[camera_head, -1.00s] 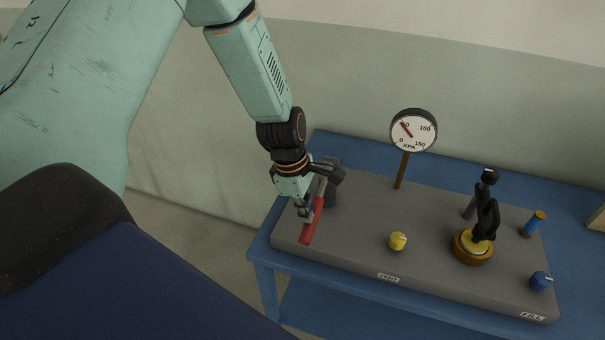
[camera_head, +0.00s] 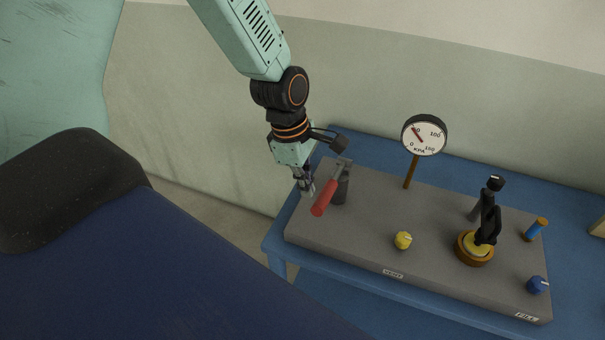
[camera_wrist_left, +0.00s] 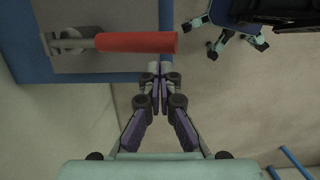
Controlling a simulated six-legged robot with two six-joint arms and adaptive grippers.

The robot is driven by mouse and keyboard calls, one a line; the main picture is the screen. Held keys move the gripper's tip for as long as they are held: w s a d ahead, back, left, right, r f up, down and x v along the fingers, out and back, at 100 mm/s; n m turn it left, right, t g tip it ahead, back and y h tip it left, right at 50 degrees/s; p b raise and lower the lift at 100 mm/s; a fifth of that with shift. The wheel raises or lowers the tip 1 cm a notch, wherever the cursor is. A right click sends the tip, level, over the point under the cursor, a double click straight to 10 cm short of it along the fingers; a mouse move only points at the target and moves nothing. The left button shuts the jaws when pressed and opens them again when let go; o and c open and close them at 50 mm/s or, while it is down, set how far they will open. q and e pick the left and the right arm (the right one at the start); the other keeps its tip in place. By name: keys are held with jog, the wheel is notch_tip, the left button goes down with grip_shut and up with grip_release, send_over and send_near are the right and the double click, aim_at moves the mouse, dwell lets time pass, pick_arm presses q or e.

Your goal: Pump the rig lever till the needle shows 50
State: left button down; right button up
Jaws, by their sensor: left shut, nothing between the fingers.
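The rig lever has a red handle (camera_head: 324,198) on a grey arm and post at the left end of the grey rig board (camera_head: 365,215). The handle also shows across the top of the left wrist view (camera_wrist_left: 135,42). My left gripper (camera_head: 306,190) is shut and empty, just left of the handle and apart from it. In the left wrist view its fingertips (camera_wrist_left: 160,70) are together just below the handle's free end. The round gauge (camera_head: 424,135) stands on a brown post behind the board; its red needle points up-left, at about the 50 mark. My right gripper is out of view.
A yellow knob (camera_head: 403,240) and a blue knob (camera_head: 536,285) sit along the board's front. A round brass fitting (camera_head: 475,248) with a black clamp and a blue cylinder (camera_head: 536,229) stand at right. The board lies on a blue table (camera_head: 378,278).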

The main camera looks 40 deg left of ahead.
pick_arm(q)
jog(key=shift+s+a+r, duration=0.1)
jog(key=shift+s+r, duration=0.05)
jog(key=shift+r, duration=0.4)
jog(key=shift+s+a+r, duration=0.1)
jog(key=shift+s+r, duration=0.05)
jog(key=shift+r, duration=0.4)
jog(key=shift+s+r, duration=0.1)
jog(key=shift+s, duration=0.2)
jog(key=shift+w, duration=0.3)
jog(key=shift+s, duration=0.25)
jog(key=shift+w, duration=0.1)
